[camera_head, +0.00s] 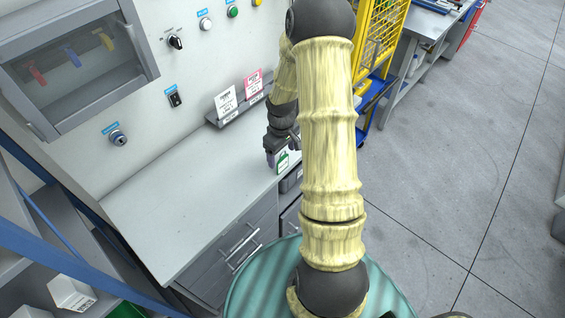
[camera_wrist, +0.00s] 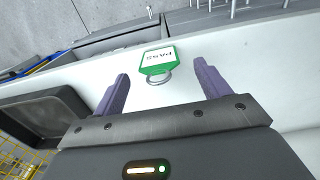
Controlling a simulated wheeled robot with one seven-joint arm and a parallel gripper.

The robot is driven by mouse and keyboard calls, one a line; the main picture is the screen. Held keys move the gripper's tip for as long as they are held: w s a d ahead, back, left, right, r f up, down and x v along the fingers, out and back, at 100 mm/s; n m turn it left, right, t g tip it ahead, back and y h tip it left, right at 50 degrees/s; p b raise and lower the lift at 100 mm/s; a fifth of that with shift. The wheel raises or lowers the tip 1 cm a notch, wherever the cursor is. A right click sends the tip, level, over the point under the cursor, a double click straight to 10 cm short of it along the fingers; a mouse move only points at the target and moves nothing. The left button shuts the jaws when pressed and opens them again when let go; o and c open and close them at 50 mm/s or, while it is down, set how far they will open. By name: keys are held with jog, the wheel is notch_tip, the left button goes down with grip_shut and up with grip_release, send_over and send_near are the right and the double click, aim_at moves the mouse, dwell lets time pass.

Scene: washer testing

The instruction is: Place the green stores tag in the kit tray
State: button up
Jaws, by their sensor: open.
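The green-bordered white tag (camera_wrist: 158,59), printed "PASS", has a metal ring at its near end and lies on the light worktop near its front edge. It also shows in the head view (camera_head: 282,161), beside my gripper (camera_head: 270,157). In the wrist view my gripper (camera_wrist: 161,71) is open, its two purple fingers apart, with the tag's ring between and just beyond the tips. Nothing is held. A dark, shallow tray (camera_wrist: 72,98) sits on the worktop at the left of the wrist view; I cannot tell for sure that it is the kit tray. My arm hides that area in the head view.
A sloped holder with white and pink cards (camera_head: 240,103) stands behind my gripper in the head view. A yellow cage (camera_head: 382,35) is past the worktop's far end. The worktop's left part (camera_head: 170,200) is clear.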

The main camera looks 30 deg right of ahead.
aim_at(282, 169)
jog(key=shift+f+p, duration=0.8)
jog(key=shift+f, duration=1.8)
jog(key=shift+s, duration=0.1)
jog(key=c, duration=1.1)
jog(key=shift+r, duration=0.1)
notch_tip(282, 169, up, 10)
jog(key=shift+f+b, duration=0.1)
jog(key=shift+b, duration=0.7)
